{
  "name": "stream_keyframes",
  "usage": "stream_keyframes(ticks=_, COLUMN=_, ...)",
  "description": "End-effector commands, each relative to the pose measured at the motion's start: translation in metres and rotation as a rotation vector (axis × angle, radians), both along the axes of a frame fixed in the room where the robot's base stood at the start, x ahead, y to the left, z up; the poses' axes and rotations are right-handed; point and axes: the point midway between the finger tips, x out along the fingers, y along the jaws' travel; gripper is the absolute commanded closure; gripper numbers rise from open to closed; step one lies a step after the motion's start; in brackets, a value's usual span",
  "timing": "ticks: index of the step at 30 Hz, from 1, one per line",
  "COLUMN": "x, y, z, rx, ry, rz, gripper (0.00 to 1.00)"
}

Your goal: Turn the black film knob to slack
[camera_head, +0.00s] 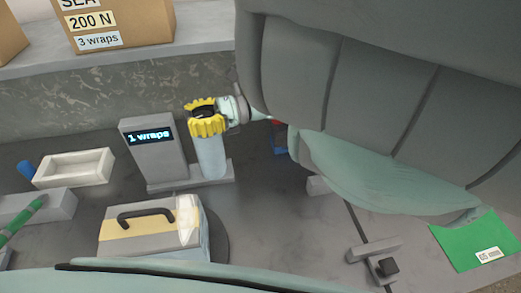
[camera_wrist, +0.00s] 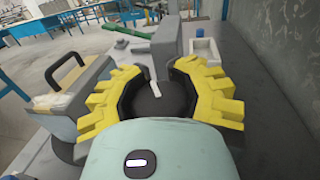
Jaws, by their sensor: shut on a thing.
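The black film knob (camera_wrist: 157,98) is round and dark, with a white pointer line on its top. In the wrist view it lies between the yellow toothed fingers of my gripper (camera_wrist: 160,92). The line points up the picture, leaning slightly left. In the head view my gripper (camera_head: 206,117) is at the top of a pale blue upright cylinder (camera_head: 210,158); the knob (camera_head: 203,111) shows only as a dark patch there. My gripper is shut on the knob. Next to the cylinder, a grey display (camera_head: 153,148) reads "1 wraps".
A box (camera_head: 115,22) on the back ledge carries labels "200 N" and "3 wraps". A case with a black handle (camera_head: 150,233) stands close in front of the cylinder. A white tray (camera_head: 74,168) is left, a green card (camera_head: 471,240) right. My arm covers much of the right side.

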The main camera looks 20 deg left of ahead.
Motion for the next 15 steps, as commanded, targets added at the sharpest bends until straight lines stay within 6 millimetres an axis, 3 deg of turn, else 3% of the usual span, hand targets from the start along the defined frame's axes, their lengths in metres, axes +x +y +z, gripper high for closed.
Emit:
stream_keyframes(ticks=1, x=0.0032, y=-0.0019, z=-0.008, rx=-0.007, ry=-0.009, rz=0.015, gripper=1.0)
stream_keyframes(ticks=15, x=0.0016, y=-0.0039, z=-0.0087, rx=-0.01, ry=-0.012, rz=0.203, gripper=1.0)
